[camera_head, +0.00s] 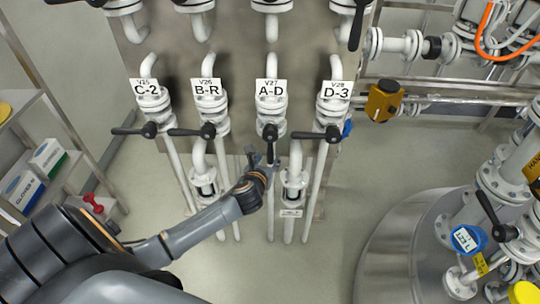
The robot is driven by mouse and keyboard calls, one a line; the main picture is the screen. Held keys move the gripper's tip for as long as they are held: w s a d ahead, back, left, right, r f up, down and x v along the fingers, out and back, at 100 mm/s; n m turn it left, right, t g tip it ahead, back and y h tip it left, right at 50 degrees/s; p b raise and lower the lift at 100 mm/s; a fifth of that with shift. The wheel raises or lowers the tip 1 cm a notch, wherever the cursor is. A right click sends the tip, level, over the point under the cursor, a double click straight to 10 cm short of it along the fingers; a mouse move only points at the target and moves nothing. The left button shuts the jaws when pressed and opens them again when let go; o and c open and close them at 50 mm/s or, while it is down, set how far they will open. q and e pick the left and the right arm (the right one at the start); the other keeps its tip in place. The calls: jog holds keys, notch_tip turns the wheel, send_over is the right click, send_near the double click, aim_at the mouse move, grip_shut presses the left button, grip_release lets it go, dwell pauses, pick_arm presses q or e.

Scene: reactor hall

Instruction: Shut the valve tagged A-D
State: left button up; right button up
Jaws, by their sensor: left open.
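The valve tagged A-D (271,105) is a white flanged valve on a vertical pipe, in the middle right of a row of tagged valves. Its black lever (270,133) points down along the pipe, unlike the neighbouring levers. My left gripper (262,155) is open, just below that valve at the lower end of the lever. The dark fingers and dark lever overlap in the picture, so I cannot tell whether they touch. My right gripper is not in view.
Valves tagged C-2 (152,96), B-R (207,98) and D-3 (335,100) stand in the same row, their levers sideways to the left. A shelf (75,185) with boxes is at left. A round metal vessel (395,250) with piping is at right. The floor between is clear.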

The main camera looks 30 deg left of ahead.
aim_at(269, 157)
pick_arm(q)
jog(key=shift+x, duration=2.15)
grip_shut()
